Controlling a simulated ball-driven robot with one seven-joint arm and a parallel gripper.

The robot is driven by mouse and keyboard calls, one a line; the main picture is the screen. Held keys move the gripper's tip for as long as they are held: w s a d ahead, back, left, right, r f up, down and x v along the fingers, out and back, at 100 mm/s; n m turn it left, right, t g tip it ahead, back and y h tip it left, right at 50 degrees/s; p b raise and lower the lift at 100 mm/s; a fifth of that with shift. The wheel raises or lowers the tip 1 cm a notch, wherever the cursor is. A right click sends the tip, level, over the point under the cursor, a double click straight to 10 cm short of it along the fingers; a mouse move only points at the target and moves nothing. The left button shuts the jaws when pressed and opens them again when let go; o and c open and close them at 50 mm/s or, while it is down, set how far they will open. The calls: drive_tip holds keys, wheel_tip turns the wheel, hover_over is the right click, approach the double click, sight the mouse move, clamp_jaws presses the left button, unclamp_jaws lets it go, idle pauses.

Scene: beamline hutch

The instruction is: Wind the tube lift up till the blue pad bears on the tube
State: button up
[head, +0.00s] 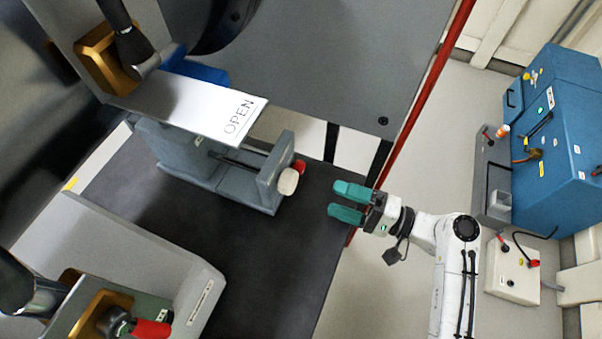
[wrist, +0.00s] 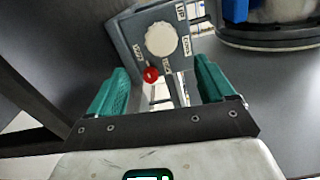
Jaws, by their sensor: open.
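The tube lift (head: 215,165) is a grey unit on the dark bench, under a white plate marked OPEN. Its end block carries a pale round knob (head: 288,181) and a small red knob (head: 299,167). In the wrist view the pale knob (wrist: 161,39) faces me, with small labels around it, and the red knob (wrist: 151,75) sits at its lower left. A blue part (head: 200,71), perhaps the pad, shows behind the plate; its contact with the tube is hidden. My gripper (head: 346,202) is open and empty, to the right of the knobs and apart from them.
A grey housing (head: 130,265) with a red-handled fitting (head: 150,329) stands at lower left. A large grey panel (head: 340,60) overhangs the bench. A red rail (head: 425,85) runs along its right edge. Blue cabinets (head: 560,130) stand at far right. The bench before the knobs is clear.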

sight(295, 184)
drive_tip(key=m+p, duration=0.1)
drive_tip(key=m, duration=0.1)
drive_tip(key=m+p, duration=0.1)
drive_tip(key=m, duration=0.1)
drive_tip(key=m+p, duration=0.2)
drive_tip(key=m, duration=0.1)
drive_tip(key=shift+a+r, duration=0.1)
drive_tip(key=shift+r, duration=0.25)
drive_tip(key=shift+a+f, duration=0.15)
drive_tip(key=p+x, duration=0.1)
drive_tip(key=x, duration=0.9)
drive_tip(key=shift+w+a+f, duration=0.1)
drive_tip(key=shift+a, duration=0.15)
